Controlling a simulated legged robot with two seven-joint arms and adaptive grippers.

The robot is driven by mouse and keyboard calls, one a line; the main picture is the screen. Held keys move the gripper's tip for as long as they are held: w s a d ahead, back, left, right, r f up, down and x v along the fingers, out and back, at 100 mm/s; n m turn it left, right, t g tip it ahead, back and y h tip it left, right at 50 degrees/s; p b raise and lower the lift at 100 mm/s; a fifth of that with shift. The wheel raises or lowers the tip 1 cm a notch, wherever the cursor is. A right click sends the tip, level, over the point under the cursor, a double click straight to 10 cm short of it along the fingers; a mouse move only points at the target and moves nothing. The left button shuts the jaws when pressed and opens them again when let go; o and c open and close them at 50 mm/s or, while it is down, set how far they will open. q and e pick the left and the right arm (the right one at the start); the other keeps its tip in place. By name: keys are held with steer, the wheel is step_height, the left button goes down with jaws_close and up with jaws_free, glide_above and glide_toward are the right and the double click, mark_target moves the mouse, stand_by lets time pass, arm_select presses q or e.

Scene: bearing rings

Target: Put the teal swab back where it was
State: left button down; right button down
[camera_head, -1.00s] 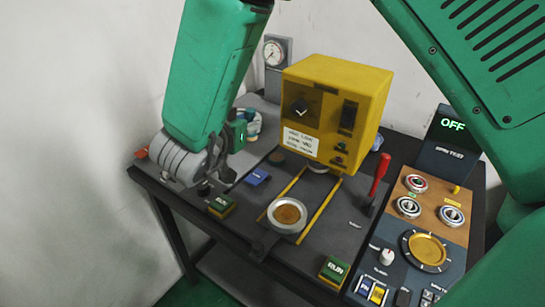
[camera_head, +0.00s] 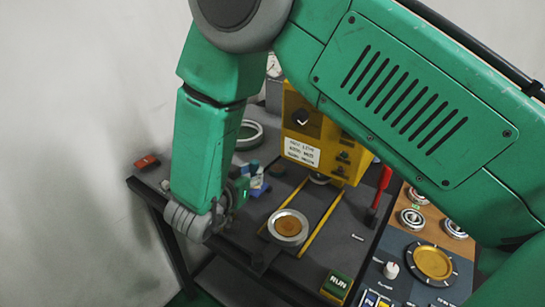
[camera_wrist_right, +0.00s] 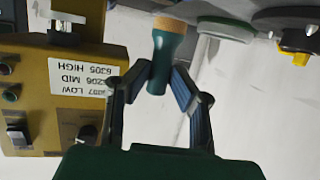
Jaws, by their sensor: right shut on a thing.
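The teal swab (camera_wrist_right: 165,62), a short teal handle with a tan end, is gripped between the two fingers of my right gripper (camera_wrist_right: 160,82) in the wrist view. Its tan end points away from the palm. In the head view my right gripper (camera_head: 232,208) hangs at the left part of the dark table, near its front edge, and the swab cannot be made out there. A small blue and white item (camera_head: 257,182) stands just beyond the gripper; I cannot tell what it is. My left gripper is not in view.
A yellow machine (camera_head: 302,152) stands behind a silver ring with an orange centre (camera_head: 288,226). A red-handled lever (camera_head: 383,181), a RUN button (camera_head: 336,286) and a panel with bearings (camera_head: 412,219) are to the right. A greenish ring (camera_head: 249,136) and red object (camera_head: 147,161) are left.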

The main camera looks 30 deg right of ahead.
steer(key=d+f, duration=0.1)
steer(key=f, duration=0.2)
steer(key=shift+w+d, duration=0.15)
steer(key=shift+d, duration=0.25)
steer(key=w+d, duration=0.1)
steer(key=d, duration=0.1)
steer(key=w+d, duration=0.1)
steer(key=d, duration=0.1)
steer(key=w+d, duration=0.1)
steer(key=shift+w+d+r, duration=0.1)
steer(key=shift+w+d, duration=0.3)
steer(key=shift+w+d+r, duration=0.1)
steer(key=shift+w+d, duration=0.35)
steer(key=shift+w, duration=0.1)
steer(key=x, duration=0.3)
steer(key=shift+d+r, duration=0.15)
steer(key=shift+d, duration=0.15)
steer(key=shift+w+d+f, duration=0.2)
steer(key=shift+d, duration=0.15)
